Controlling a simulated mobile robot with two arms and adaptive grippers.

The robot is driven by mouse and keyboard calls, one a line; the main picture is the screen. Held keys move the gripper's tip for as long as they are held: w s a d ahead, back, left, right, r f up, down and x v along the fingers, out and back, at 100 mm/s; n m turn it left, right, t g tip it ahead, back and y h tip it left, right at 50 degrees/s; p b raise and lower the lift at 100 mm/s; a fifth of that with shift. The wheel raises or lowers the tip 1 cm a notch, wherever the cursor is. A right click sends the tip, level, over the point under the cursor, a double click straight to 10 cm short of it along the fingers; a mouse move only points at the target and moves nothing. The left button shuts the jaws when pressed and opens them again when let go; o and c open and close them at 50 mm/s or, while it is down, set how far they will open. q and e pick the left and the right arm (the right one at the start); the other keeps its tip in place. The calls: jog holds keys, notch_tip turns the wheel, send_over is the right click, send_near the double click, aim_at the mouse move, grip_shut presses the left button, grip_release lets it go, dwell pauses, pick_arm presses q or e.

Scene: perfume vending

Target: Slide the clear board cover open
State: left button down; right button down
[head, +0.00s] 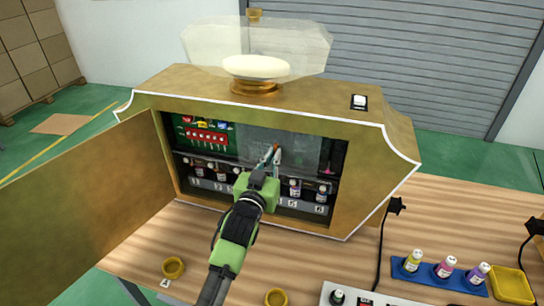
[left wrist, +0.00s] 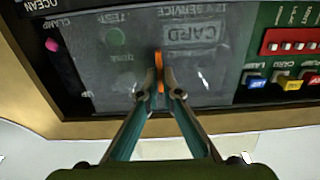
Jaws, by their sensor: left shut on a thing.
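The clear board cover (head: 302,146) is a greyish see-through panel inside the open perfume machine (head: 368,150), over the middle and right of the green board (head: 186,136). It also shows in the left wrist view (left wrist: 214,68), upside down, with printed lettering and a green round part seen through it. My left gripper (head: 272,156) reaches into the opening. Its fingertips (left wrist: 161,88) are shut on the thin orange tab (left wrist: 160,62) at the cover. The board's red switch block (head: 207,138) and coloured plugs are uncovered at the left. My right gripper is out of view.
The machine's door (head: 85,205) stands swung open at the left. Numbered bottles (head: 294,188) stand below the board. The wooden table (head: 455,222) carries yellow rings (head: 173,267), a blue bottle tray (head: 440,273), a yellow dish (head: 511,286) and a black cable (head: 382,235).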

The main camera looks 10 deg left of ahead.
pick_arm(q)
jog(key=shift+d, duration=0.2)
jog(key=c, duration=2.2)
grip_release()
jog(key=shift+d, duration=0.15)
jog(key=shift+c, duration=0.2)
jog(key=s, duration=1.2)
jog(key=shift+a, duration=0.2)
